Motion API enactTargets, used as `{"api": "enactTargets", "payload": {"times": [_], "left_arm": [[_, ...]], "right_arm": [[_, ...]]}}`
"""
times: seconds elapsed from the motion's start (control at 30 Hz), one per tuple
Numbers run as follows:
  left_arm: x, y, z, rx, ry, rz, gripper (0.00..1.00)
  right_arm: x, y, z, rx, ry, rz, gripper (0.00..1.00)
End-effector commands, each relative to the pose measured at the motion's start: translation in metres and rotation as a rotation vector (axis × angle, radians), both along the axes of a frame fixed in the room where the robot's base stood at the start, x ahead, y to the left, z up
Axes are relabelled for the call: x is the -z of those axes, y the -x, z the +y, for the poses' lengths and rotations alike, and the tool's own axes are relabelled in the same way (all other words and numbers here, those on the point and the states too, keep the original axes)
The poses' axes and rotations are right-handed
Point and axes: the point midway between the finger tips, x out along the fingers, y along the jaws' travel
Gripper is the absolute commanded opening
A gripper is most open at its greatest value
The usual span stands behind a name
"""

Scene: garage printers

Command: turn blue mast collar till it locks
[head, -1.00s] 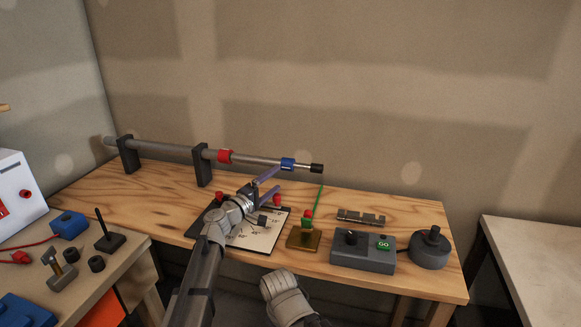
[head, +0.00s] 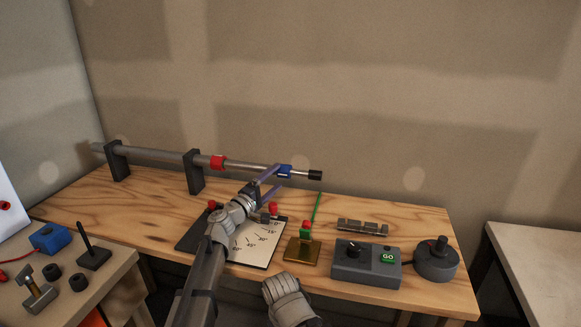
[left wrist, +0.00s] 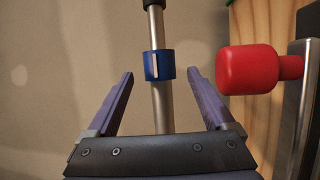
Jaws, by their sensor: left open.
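The blue collar (head: 284,171) sits around the grey mast (head: 150,154), near its black-tipped right end. In the left wrist view the blue collar (left wrist: 159,65) bears a pale stripe on its face. My left gripper (head: 276,180) is open and empty, with its purple fingers at the collar's near side. In the left wrist view my left gripper (left wrist: 160,76) has one finger on each side of the mast line, and the collar shows between the fingertips with a gap on both sides. I see no contact.
A red collar (head: 217,162) and two dark brackets (head: 194,172) are on the mast. Below lie a marked angle board (head: 258,243) with red knobs, a brass block (head: 302,252), a control box (head: 366,263) and a round dark base (head: 436,262). A red knob (left wrist: 250,70) is near my right-hand finger.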

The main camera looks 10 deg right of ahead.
Motion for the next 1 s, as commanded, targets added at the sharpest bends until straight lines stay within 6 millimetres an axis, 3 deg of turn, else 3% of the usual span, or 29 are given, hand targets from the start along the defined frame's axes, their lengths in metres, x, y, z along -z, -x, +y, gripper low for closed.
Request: {"api": "enactTargets", "payload": {"times": [0.27, 0.7, 1.0], "left_arm": [[-0.003, -0.012, -0.011, 0.002, 0.000, 0.000, 0.86], [-0.012, -0.055, -0.052, 0.000, 0.000, 0.000, 0.86], [-0.012, -0.055, -0.054, 0.000, 0.000, 0.000, 0.85]], "right_arm": [[-0.003, 0.000, 0.000, 0.000, 0.000, 0.000, 0.50], [-0.012, 0.000, 0.000, 0.000, 0.000, 0.000, 0.50], [-0.012, 0.000, 0.000, 0.000, 0.000, 0.000, 0.50]]}}
